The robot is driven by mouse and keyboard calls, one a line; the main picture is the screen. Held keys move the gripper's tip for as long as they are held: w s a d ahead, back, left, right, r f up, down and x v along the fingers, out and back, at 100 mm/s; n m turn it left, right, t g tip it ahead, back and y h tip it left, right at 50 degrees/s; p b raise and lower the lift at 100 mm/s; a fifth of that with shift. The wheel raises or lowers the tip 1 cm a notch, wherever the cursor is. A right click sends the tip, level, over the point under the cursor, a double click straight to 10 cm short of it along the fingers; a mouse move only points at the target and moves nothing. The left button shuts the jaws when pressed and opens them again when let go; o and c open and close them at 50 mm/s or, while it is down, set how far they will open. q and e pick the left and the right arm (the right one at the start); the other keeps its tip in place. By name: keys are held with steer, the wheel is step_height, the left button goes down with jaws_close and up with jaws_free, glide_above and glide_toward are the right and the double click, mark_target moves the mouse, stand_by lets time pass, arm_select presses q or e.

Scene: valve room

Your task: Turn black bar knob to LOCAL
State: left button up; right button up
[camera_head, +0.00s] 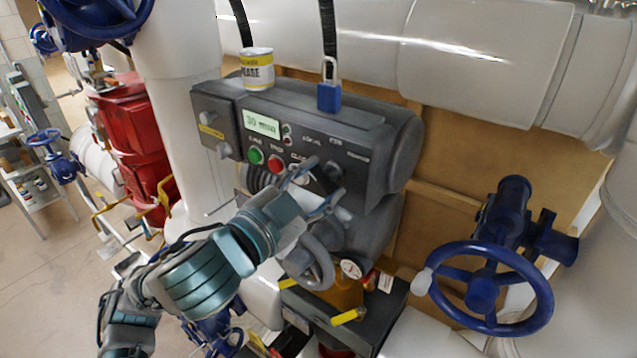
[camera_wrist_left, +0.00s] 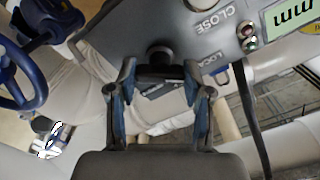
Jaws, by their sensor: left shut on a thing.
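The black bar knob (camera_head: 334,168) is on the front of the dark grey control box (camera_head: 385,150), right of the green and red buttons. Small labels sit above it; the left one appears to read LOCAL. In the left wrist view, the knob (camera_wrist_left: 160,58) lies between my fingertips, near a partly covered label starting "LOC" (camera_wrist_left: 211,60). My left gripper (camera_head: 324,180) reaches the box from the lower left. In the left wrist view, my left gripper (camera_wrist_left: 161,82) is shut on the knob, a finger at each side. The knob's exact pointing direction is hard to tell. My right gripper is out of view.
A green button (camera_head: 255,156) and red button (camera_head: 276,164) are close left of the gripper. A blue padlock (camera_head: 329,93) and a tin (camera_head: 257,68) stand on top of the box. A grey handwheel (camera_head: 312,262) is below; a blue valve wheel (camera_head: 482,286) is right.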

arm_select(q)
steer(key=shift+d+f+n, duration=0.1)
steer(key=shift+f+n, duration=0.3)
steer(key=shift+n, duration=0.1)
steer(key=o, duration=1.2)
steer(key=shift+c, duration=0.2)
steer(key=shift+w+r, duration=0.1)
steer(key=shift+r, duration=0.05)
steer(key=shift+a+r, duration=0.1)
steer(key=shift+a, duration=0.1)
steer(key=v, duration=1.2)
